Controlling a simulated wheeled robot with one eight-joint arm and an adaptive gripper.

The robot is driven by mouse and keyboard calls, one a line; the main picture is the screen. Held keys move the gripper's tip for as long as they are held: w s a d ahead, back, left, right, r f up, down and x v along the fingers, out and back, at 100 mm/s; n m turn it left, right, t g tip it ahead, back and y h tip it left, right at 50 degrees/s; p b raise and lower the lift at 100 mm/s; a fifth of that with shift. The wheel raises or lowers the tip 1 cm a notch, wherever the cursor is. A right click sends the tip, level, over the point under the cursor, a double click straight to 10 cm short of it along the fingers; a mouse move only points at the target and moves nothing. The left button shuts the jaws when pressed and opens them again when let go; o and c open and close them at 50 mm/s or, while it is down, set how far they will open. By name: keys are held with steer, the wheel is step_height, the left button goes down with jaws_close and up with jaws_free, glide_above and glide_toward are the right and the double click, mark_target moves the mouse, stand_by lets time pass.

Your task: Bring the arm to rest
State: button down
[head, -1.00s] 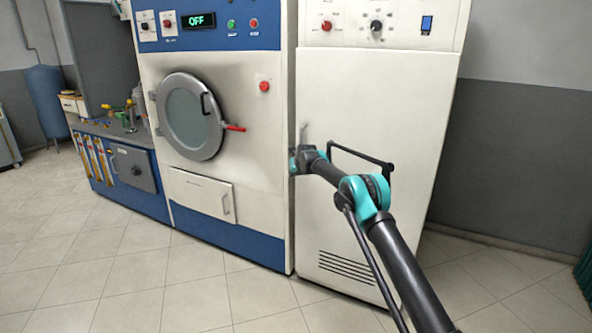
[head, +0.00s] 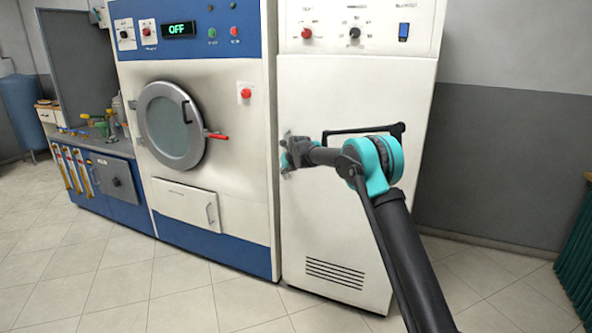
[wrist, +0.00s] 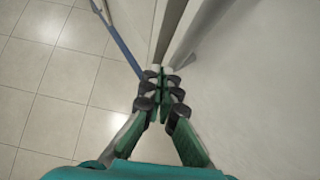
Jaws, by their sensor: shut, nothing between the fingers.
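My arm (head: 405,250) reaches up and forward from the lower right in the head view, with teal joints and dark links. My gripper (head: 287,158) is at its far end, in front of the left part of the white cabinet's front. In the wrist view my gripper (wrist: 161,78) has its green and black fingers drawn together with nothing between them. Whether the fingertips touch the cabinet cannot be told.
A white cabinet (head: 345,230) with a black bar handle stands close behind my arm. Left of it is a blue and white machine (head: 240,170) with a round door (head: 170,125) and an OFF display. A low blue workbench (head: 110,170) stands further left. Tiled floor (head: 110,285) is clear in front.

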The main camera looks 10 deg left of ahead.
steer(key=s+d+r+n+h, duration=0.1)
steer(key=s+d+r+n, duration=0.15)
steer(key=d, duration=0.55)
steer(key=s+d+r+n+h, duration=0.1)
steer(key=s+d+n, duration=0.3)
steer(key=d, duration=0.5)
steer(key=s+d+n+g+h, duration=0.1)
steer(key=s+d+n, duration=0.8)
steer(key=s+d, duration=0.8)
steer(key=s+d+f+n, duration=0.4)
steer(key=s+d, duration=0.2)
steer(key=s, duration=0.5)
steer(key=s+d+f+n+g+h, duration=0.1)
steer(key=s+d+f+n, duration=0.3)
steer(key=s, duration=0.7)
steer(key=s+d+f+n+h, duration=0.1)
steer(key=s+d+f+n, duration=0.3)
steer(key=s+d, duration=0.4)
steer(key=s+n, duration=0.1)
steer(key=s, duration=0.2)
steer(key=shift+s+f+g, duration=0.15)
steer(key=shift+s+g, duration=0.1)
steer(key=shift+g, duration=0.15)
